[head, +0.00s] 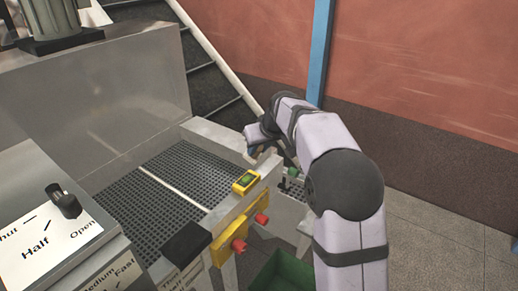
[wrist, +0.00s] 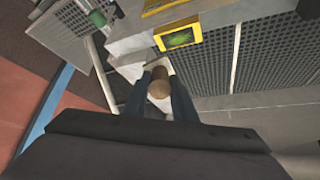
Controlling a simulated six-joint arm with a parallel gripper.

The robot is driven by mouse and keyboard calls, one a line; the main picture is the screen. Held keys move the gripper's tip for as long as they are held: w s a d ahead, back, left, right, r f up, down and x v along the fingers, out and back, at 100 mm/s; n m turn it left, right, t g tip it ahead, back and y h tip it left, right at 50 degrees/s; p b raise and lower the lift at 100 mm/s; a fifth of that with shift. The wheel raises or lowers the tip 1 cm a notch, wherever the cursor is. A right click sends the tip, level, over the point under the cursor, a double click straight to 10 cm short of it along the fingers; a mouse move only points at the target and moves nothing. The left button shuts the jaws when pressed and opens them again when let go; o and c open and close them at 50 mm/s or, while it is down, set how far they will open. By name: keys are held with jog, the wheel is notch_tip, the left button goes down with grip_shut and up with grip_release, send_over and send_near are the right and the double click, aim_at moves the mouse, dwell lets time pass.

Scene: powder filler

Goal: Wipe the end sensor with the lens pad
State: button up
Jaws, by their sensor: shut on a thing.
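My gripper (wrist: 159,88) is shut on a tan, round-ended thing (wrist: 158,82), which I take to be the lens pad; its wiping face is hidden. In the head view my gripper (head: 257,150) hangs over the far end of the conveyor, and the pad cannot be made out there. A yellow housing with a dark green window (head: 246,181) sits on the conveyor's side rail; I take it to be the end sensor. It also shows in the wrist view (wrist: 178,37), just beyond the fingertips. The pad appears apart from it.
The perforated conveyor (head: 172,187) lies left of the yellow housing. Red buttons (head: 239,245) sit on a yellow panel below the rail. A green bin (head: 284,271) stands on the floor. A control box with a black knob (head: 64,202) is at front left.

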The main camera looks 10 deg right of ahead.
jog(key=shift+f+b, duration=2.1)
jog(key=shift+f, duration=0.7)
jog(key=shift+f, duration=0.15)
jog(key=shift+a, duration=0.1)
jog(key=shift+s+a+b, duration=0.8)
jog(key=shift+s+a, duration=0.4)
jog(key=shift+s, duration=0.1)
jog(key=shift+s+a+b, duration=0.7)
jog(key=shift+s+a, duration=0.6)
jog(key=shift+w+d, duration=0.1)
jog(key=shift+w, duration=0.05)
